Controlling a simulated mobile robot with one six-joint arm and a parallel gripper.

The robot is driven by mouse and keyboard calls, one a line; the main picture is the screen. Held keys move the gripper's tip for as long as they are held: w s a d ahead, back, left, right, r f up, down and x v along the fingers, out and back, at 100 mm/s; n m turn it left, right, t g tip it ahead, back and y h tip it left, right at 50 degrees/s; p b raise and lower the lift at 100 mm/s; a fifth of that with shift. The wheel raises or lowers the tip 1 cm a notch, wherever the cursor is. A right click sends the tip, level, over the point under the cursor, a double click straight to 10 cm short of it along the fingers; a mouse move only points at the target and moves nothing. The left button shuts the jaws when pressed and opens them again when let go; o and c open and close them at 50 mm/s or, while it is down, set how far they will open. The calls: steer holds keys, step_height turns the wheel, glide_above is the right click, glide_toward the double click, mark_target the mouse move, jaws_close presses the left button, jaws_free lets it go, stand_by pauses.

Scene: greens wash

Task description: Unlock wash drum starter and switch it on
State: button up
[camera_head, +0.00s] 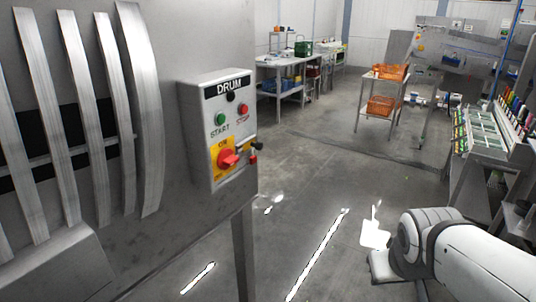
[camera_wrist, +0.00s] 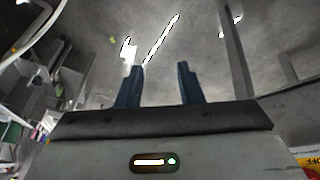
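The wash drum starter (camera_head: 204,130) is a grey box labelled DRUM on the side of the metal drum machine. Its front has a green START button (camera_head: 220,119), a red STOP button (camera_head: 242,110) and a red rotary switch (camera_head: 228,159) on a yellow plate. A small lock or tag in red and black (camera_head: 254,154) hangs beside the switch; its details are too small to tell. My gripper (camera_wrist: 160,75) shows in the wrist view with its two blue fingers apart and nothing between them. In the head view my arm is at the lower right, well away from the starter.
A metal drum machine (camera_head: 160,235) with curved slats fills the left. A metal table (camera_head: 283,62) and a stand with orange crates (camera_head: 382,106) are at the back. A rack with colourful items (camera_head: 480,130) stands at the right. The grey floor between is open.

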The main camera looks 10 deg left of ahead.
steer(key=w+a+r+n+t+y, duration=0.2)
steer(key=w+a+r+n+t, duration=0.15)
steer(key=w+a+n, duration=0.55)
steer(key=w+a+r+n+t+y, duration=0.25)
steer(key=w+n+t, duration=0.25)
steer(key=w, duration=0.7)
steer(key=n+g+y, duration=0.7)
steer(key=n+y, duration=0.6)
steer(key=n, duration=0.2)
glide_toward(235, 162)
steer(key=a, duration=0.3)
steer(key=shift+t, duration=0.25)
steer(key=p+x, duration=0.1)
steer(key=x, duration=0.2)
steer(key=p+x, duration=0.1)
steer(key=x, duration=0.2)
steer(key=shift+w+a, duration=0.15)
steer(key=shift+w, duration=0.35)
steer(key=shift+c, duration=0.2)
jaws_close()
steer(key=shift+f, duration=0.1)
